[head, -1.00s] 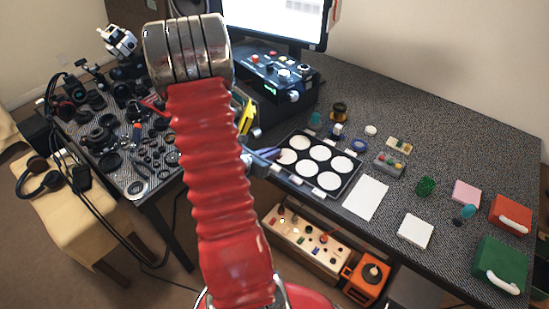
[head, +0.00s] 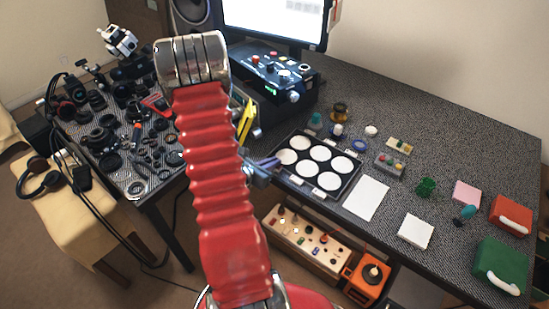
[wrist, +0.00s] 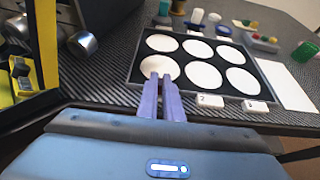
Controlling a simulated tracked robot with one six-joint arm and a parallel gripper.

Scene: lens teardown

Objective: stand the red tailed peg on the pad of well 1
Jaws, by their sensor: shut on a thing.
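A black tray (head: 352,182) with several round white pads lies on the desk in the head view; it also shows in the wrist view (wrist: 135,72). In the wrist view my gripper (wrist: 160,78) has its purple fingers close together, with the tips over the front-left pad (wrist: 160,66). A label 2 (wrist: 210,101) sits at the tray's front, right of the fingers. No label shows for the front-left pad. In the head view my gripper (head: 272,162) is at the tray's left edge, partly behind my arm. I cannot make out the red tailed peg; what the fingers hold is hidden.
Small bottles and parts stand behind the tray. A white sheet (head: 366,198), a grey button box (head: 389,165) and a green object (head: 426,187) are to its right. A yellow item (head: 246,120) and black console (head: 275,75) are to the left. The visible pads are bare.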

